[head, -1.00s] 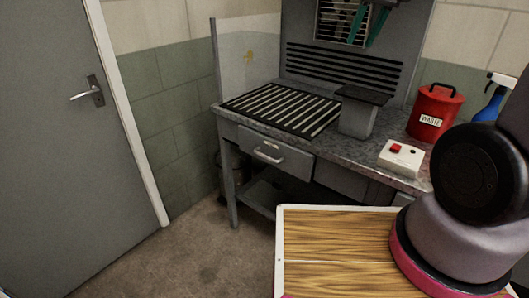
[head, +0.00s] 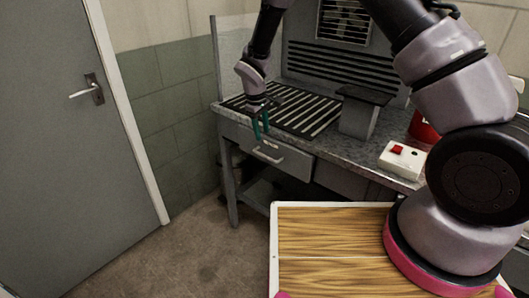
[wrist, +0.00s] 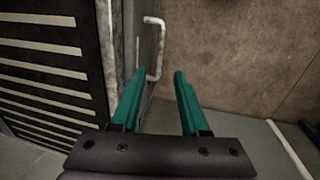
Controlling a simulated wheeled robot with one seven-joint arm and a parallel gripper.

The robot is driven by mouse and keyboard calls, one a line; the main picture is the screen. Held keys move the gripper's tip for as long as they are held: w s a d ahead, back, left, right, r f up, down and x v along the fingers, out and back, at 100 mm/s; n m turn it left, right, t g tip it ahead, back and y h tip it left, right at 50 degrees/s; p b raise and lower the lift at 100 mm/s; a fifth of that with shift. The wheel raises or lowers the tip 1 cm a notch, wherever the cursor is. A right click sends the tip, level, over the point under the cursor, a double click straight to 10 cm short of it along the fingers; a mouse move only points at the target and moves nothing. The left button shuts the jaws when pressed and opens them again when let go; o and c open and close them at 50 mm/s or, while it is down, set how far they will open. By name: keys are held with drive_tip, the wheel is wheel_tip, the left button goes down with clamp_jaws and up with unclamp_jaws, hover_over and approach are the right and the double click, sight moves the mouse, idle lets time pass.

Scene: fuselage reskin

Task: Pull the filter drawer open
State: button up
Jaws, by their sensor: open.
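The filter drawer (head: 285,158) is a grey front under the left part of the workbench top, and it looks shut. Its silver bar handle (head: 268,155) also shows in the wrist view (wrist: 157,50), beyond my fingertips and a little left of the middle between them. My gripper (head: 261,125) has two green fingers, which also show in the wrist view (wrist: 159,76). They are apart with nothing between them. The gripper points down at the bench's front edge, above the handle and not around it.
The bench top holds a slatted black grille (head: 300,112), a grey block with a dark top (head: 358,115), a white box with a red switch (head: 402,158) and a red waste can (head: 422,130). A grey door (head: 70,190) stands left. Floor before the bench is open.

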sight(266, 156)
drive_tip(key=f, duration=0.3)
drive_tip(key=w+f, duration=0.1)
drive_tip(key=f, duration=0.3)
drive_tip(key=d+f, duration=0.1)
drive_tip(key=f, duration=0.2)
drive_tip(key=shift+w+d+f, duration=0.1)
drive_tip(key=shift+w+f, duration=0.2)
clamp_jaws()
idle(1.0)
